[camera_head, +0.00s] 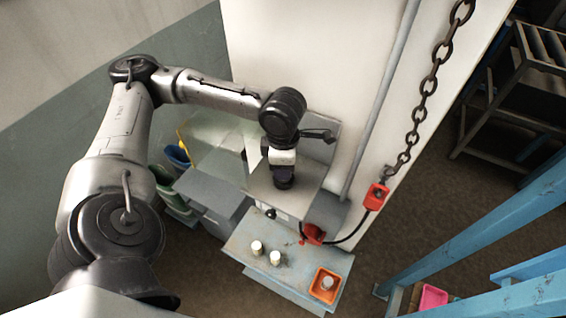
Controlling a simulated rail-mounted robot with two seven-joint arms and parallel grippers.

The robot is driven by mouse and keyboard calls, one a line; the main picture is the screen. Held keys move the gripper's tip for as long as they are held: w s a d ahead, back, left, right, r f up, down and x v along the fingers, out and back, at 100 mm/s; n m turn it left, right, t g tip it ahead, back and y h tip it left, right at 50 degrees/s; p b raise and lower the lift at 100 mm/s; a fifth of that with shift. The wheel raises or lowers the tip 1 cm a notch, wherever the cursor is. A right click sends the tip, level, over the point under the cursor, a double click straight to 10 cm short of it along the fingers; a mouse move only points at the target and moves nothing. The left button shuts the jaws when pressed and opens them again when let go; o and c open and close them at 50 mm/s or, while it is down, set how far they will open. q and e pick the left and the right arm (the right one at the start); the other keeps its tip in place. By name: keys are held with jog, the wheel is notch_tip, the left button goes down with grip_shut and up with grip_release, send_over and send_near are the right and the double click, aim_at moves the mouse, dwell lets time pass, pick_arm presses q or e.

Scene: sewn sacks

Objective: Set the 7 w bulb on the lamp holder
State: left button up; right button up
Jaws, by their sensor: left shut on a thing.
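My left gripper (283,182) hangs at the end of my arm over the grey bench behind the small blue table. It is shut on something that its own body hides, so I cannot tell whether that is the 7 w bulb. Two small whitish pieces, a left one (257,248) and a right one (276,259), stand upright on the table. I cannot read any marking on them. Another whitish piece (328,283) sits in an orange tray (318,292) at the table's right end. I cannot make out for certain which thing is the lamp holder. My right gripper is not in view.
The worn blue table (250,268) has bare room around the two pieces. A red fitting (314,234) with a black cable is at its back edge. A chain (428,85) with a red box (376,197) hangs at right. Blue posts (470,235) stand further right.

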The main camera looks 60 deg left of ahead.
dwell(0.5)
pick_arm(q)
jog(key=shift+f, duration=0.65)
jog(key=o, duration=0.6)
jog(key=shift+o, duration=0.2)
jog(key=shift+r, duration=0.2)
jog(key=shift+r, duration=5.35)
